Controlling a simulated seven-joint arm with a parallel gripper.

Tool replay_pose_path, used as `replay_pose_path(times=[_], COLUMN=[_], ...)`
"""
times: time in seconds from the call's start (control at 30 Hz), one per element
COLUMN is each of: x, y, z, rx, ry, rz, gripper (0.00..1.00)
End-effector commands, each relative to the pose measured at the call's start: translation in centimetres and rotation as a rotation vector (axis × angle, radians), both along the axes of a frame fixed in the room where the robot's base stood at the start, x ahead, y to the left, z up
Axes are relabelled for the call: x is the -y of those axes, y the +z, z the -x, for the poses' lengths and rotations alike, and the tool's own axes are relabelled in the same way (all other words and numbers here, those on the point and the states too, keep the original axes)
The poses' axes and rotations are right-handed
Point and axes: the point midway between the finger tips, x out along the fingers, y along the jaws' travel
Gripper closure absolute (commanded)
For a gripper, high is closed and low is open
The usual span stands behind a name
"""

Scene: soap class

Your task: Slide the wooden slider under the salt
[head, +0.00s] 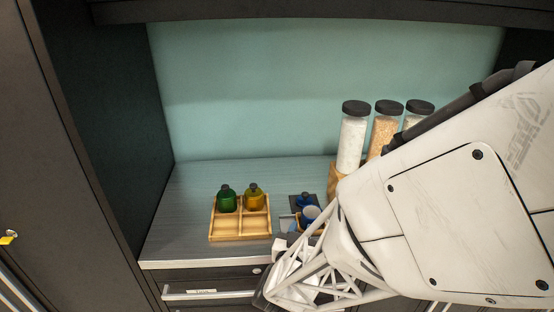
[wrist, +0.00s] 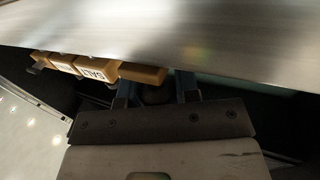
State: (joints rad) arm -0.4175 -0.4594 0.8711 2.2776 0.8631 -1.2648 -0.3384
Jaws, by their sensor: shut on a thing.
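The salt jar (head: 353,137), white inside with a black lid, stands at the back on a wooden stand (head: 336,182). In the wrist view a wooden block marked SALT (wrist: 97,71) shows, with a plain wooden piece (wrist: 142,73) beside it. I cannot tell which part is the slider. My gripper (wrist: 156,92) is in front of and left of the stand in the head view. Its blue-grey fingers flank a dark rounded thing. It seems to be the small blue bottle (head: 306,201) with a dark cap, partly hidden by my arm.
A wooden tray (head: 240,227) on the counter holds a green bottle (head: 227,200) and a yellow bottle (head: 253,198). More jars (head: 384,132) stand right of the salt. My arm hides the right side. The counter's left part is clear.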

Motion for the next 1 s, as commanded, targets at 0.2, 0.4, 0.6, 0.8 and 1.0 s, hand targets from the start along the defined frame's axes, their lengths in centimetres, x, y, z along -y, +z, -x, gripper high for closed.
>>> replay_pose_path(times=[0.2,0.4,0.6,0.8,1.0], x=[0.7,2.2,3.7,5.2,6.6], y=[0.0,0.0,0.0,0.1,0.1], z=[0.0,-0.1,-0.1,-0.1,-0.1], rx=[0.001,0.0,0.001,0.001,0.002], ry=[-0.001,-0.002,-0.002,-0.002,-0.002], rz=[0.001,0.0,-0.001,0.0,-0.001], gripper=[1.0,1.0,1.0,1.0,1.0])
